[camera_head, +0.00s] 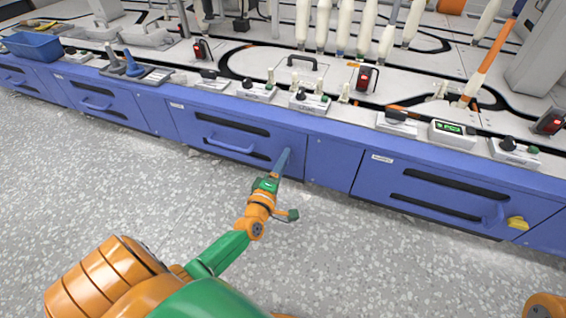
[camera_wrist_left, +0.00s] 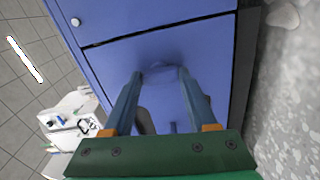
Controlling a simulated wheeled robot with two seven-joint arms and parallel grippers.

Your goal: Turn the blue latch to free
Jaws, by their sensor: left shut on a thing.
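My left gripper (camera_head: 286,155) reaches the front of the blue cabinet, at the right end of a drawer (camera_head: 185,125). In the left wrist view its two blue-grey fingers (camera_wrist_left: 162,78) are on either side of a small blue latch (camera_wrist_left: 166,72) on the blue panel, and they are shut on it. The latch is the same blue as the panel, so its exact angle is hard to tell. In the head view the fingers hide it. My right gripper is not in view.
A blue drawer handle (camera_head: 228,147) is left of my gripper. A yellow latch (camera_head: 517,222) sits on the right drawer (camera_head: 440,190). Control boxes, including one with a green display (camera_head: 452,134), line the worktop edge. The speckled floor (camera_head: 90,190) before the cabinet is clear.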

